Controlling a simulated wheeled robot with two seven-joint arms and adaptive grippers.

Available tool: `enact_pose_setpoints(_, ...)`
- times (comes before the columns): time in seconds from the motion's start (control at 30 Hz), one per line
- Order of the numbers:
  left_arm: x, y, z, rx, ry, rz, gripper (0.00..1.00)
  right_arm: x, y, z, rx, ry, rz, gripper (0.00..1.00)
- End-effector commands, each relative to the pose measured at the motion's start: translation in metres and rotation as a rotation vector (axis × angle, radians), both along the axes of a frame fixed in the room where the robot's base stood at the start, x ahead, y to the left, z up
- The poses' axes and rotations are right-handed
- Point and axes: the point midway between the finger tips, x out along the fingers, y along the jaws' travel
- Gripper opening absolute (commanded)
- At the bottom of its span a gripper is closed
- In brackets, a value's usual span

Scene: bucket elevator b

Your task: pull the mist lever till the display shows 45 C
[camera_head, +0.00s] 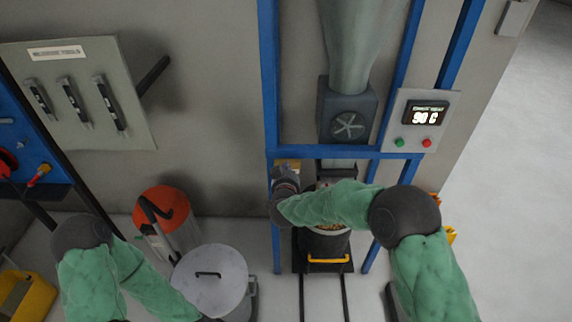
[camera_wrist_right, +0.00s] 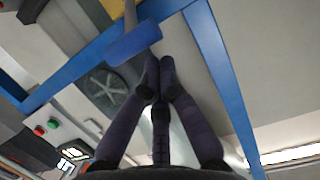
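The display (camera_head: 426,113) on the right panel appears to read 90 C. A lever with a blue handle (camera_wrist_right: 132,42) on a brass-coloured stem, apparently the mist lever, shows at the top of the right wrist view. My right gripper (camera_wrist_right: 159,68) has its fingers drawn close together with nothing seen between them. Its tips are just below the blue handle; I cannot tell whether they touch. In the head view my right gripper (camera_head: 281,190) is at the left blue post, hiding the lever. My left arm reaches the bottom edge, its gripper out of view.
A blue frame (camera_head: 271,90) surrounds the grey chute and fan housing (camera_head: 347,112). A black bucket (camera_head: 324,243) stands beneath my right forearm. A lidded bin (camera_head: 210,277) and an orange-topped container (camera_head: 163,209) stand left. A tool board (camera_head: 80,92) hangs on the wall.

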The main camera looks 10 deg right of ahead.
Motion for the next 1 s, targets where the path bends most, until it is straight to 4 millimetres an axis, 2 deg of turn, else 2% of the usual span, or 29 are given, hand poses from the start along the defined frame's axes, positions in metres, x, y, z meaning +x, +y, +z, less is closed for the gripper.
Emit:
enact_pose_setpoints(0.53, 0.000, 0.000, -0.003, 0.000, 0.000, 0.000, 0.40, -0.004, 0.001, -0.005, 0.000, -0.004, 0.000, 0.00)
enact_pose_setpoints(1.0, 0.000, 0.000, -0.023, 0.000, 0.000, 0.000, 0.40, -0.007, 0.002, -0.012, -0.012, -0.059, 0.000, 0.00)
